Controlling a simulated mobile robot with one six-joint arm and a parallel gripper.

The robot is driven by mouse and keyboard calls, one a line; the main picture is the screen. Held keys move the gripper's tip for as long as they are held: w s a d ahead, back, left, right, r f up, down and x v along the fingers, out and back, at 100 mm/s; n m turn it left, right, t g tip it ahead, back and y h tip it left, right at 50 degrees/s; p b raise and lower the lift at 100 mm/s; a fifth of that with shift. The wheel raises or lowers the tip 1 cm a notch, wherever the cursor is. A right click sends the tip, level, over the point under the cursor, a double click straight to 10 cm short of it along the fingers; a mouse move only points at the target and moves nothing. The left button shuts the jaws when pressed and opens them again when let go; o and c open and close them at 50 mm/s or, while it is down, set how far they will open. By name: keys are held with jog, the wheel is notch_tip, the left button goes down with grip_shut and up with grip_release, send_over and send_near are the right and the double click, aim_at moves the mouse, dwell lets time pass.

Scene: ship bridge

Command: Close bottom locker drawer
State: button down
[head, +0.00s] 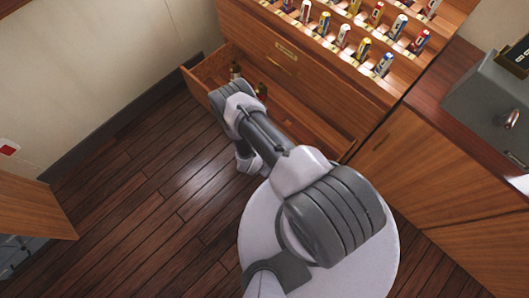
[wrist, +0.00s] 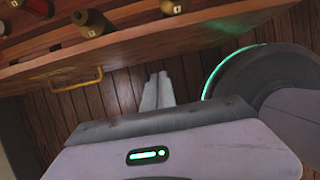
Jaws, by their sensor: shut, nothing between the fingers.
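The bottom locker drawer (head: 312,127) stands pulled out from the wooden locker in the head view, with dark bottles (head: 262,91) in it. In the wrist view its wooden front (wrist: 190,42) crosses the upper part, with a brass handle (wrist: 76,79) at left and several bottles (wrist: 92,23) behind it. My gripper (wrist: 158,76) is shut and empty. Its fingertips show just below the drawer front, right of the handle; I cannot tell if they touch it. In the head view my arm hides the fingers and part of the drawer front.
An upper drawer with a brass handle (head: 286,51) looks shut. Racks of cans (head: 343,35) sit above it. A wooden panel (head: 32,207) juts in at left. The plank floor (head: 150,170) is clear between.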

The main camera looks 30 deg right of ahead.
jog(key=w+d+f+b, duration=0.1)
jog(key=d+f+b, duration=0.2)
jog(key=d, duration=0.2)
jog(key=shift+w+d+f, duration=0.15)
jog(key=shift+w+f, duration=0.2)
jog(key=shift+w, duration=0.05)
